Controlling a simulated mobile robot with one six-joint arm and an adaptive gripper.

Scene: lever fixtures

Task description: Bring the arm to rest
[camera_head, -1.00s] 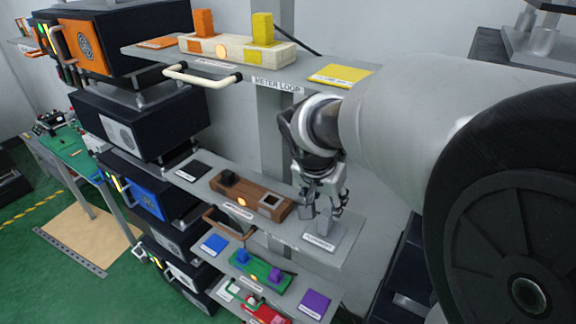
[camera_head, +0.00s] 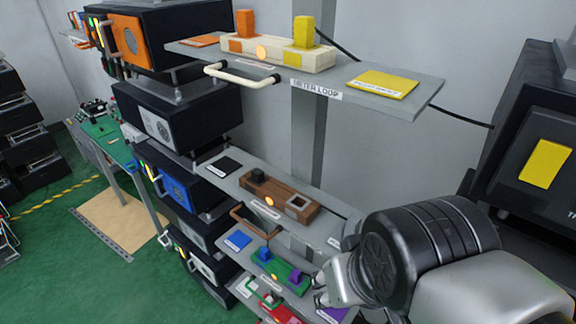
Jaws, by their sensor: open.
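My arm (camera_head: 430,250) reaches in from the lower right, with a dark ribbed joint and pale grey links. My gripper (camera_head: 322,286) shows only in part as silver pieces at the arm's left end, in front of the lower shelves near the purple plate (camera_head: 333,313). It is open, and I see nothing held in it. Much of it is hidden by my arm or blends with it. I cannot tell whether it touches the shelf.
The top shelf (camera_head: 425,95) carries a cream block (camera_head: 285,58) with orange and yellow levers. Below are a brown fixture (camera_head: 280,197) with a dark knob and a green fixture (camera_head: 278,272) with blue and purple levers. A dark cabinet (camera_head: 530,110) stands right.

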